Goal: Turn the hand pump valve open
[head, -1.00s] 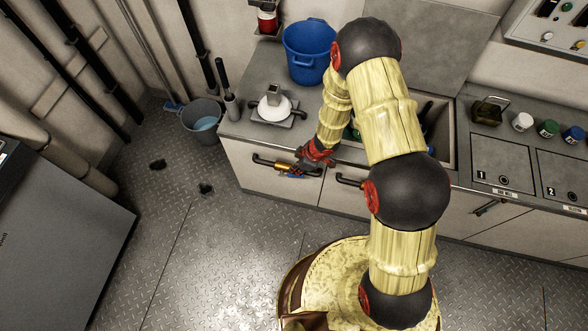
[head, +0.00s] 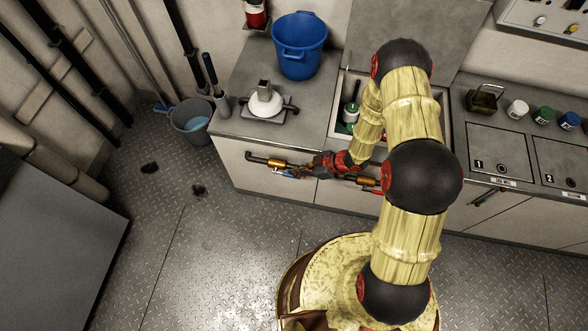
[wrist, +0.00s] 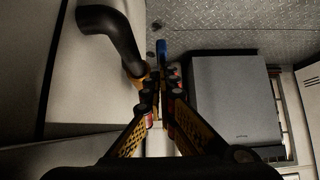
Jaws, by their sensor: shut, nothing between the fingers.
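A brass valve (head: 277,163) sits on a black pipe along the cabinet front, below the white-domed hand pump (head: 265,102) on the counter. Its blue lever (head: 290,175) shows just below the valve body. My gripper (head: 302,170) reaches in from the right, with its fingertips close by the valve and lever. In the wrist view the fingers (wrist: 161,78) are shut and empty. The blue lever (wrist: 162,46) shows just beyond the fingertips, beside the black pipe (wrist: 110,32). I cannot tell whether the fingers touch the lever.
A second brass valve (head: 367,181) with a red lever sits to the right on the same cabinet front. A blue bucket (head: 299,46) stands on the counter by the sink. A grey bucket (head: 191,122) stands on the floor at left.

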